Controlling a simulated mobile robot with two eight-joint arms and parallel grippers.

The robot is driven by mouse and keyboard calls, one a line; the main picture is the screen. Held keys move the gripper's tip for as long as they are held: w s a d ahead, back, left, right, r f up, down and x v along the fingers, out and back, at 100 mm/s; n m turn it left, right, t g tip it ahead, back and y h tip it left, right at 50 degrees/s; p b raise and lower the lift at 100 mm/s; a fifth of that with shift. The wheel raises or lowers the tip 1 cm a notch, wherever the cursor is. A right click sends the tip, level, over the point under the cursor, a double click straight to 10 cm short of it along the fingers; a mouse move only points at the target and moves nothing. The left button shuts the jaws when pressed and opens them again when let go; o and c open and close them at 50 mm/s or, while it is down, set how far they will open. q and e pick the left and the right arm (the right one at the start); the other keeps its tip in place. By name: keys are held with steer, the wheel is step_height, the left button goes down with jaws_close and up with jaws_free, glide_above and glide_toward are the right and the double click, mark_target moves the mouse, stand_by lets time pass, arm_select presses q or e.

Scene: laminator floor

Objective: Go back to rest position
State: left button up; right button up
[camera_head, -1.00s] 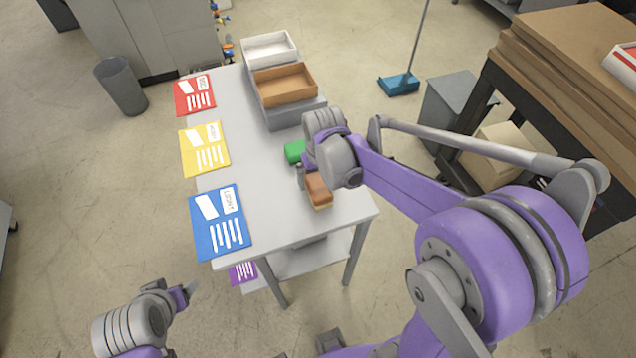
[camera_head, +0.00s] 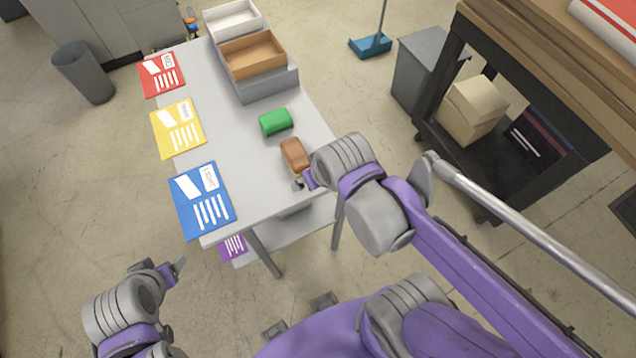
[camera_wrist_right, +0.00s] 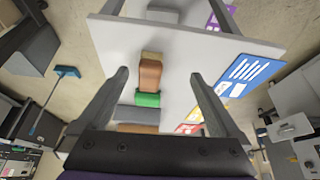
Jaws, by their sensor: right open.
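My right gripper (camera_head: 299,183) is open near the table's right edge, just on the near side of a brown block (camera_head: 294,155). In the right wrist view its two fingers (camera_wrist_right: 159,76) stand wide apart with nothing held. Beyond them lie the brown block (camera_wrist_right: 150,75) and a green block (camera_wrist_right: 148,100). The green block (camera_head: 276,122) also shows on the table in the head view. My left gripper (camera_head: 178,268) is at the lower left, off the table over the floor; its jaws are too small to read.
The grey table (camera_head: 235,135) carries red (camera_head: 161,75), yellow (camera_head: 178,128) and blue (camera_head: 203,200) cards along its left side. A white tray (camera_head: 233,18) and a brown tray (camera_head: 252,55) are at its far end. A dark workbench (camera_head: 465,60) stands at right.

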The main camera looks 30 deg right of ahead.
arm_select(q)
steer(key=shift+w, duration=0.1)
arm_select(e)
steer(key=shift+s+a+f+t, duration=0.1)
steer(key=shift+s+f+t, duration=0.1)
steer(key=shift+s+f, duration=0.25)
steer(key=shift+s+f+t, duration=0.2)
steer(key=shift+s, duration=0.4)
stand_by(0.5)
